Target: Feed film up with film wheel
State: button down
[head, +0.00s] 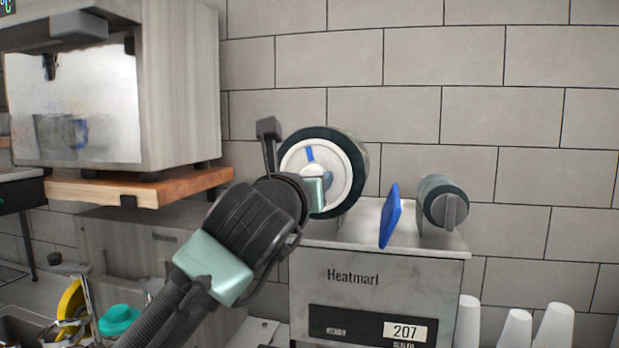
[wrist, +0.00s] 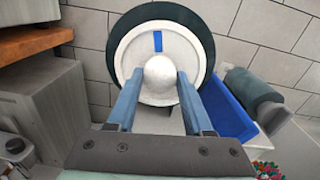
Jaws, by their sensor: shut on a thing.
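The film wheel (head: 335,165) is a white disc with a blue mark and a dark green roll behind it, on top of the cup sealer (head: 375,285). In the wrist view the wheel (wrist: 190,58) faces me, with a round white knob (wrist: 159,76) at its centre. My gripper (head: 316,195) is at the wheel's centre in the head view. In the wrist view its blue fingers (wrist: 158,95) are shut on the knob, one on each side. The blue mark is near the top of the disc. My arm hides the wheel's lower left in the head view.
A blue panel (head: 390,216) and a smaller dark green roller (head: 441,203) stand to the right on the sealer. White cups (head: 515,328) are at the lower right. A wooden shelf (head: 150,187) bearing a machine (head: 125,85) is to the left.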

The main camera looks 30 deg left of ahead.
jog(key=shift+m, duration=0.7)
jog(key=shift+c, duration=1.5)
grip_release()
jog(key=b+v, duration=0.4)
jog(key=v, duration=0.9)
jog(key=shift+b, duration=0.3)
jog(key=shift+a, duration=0.1)
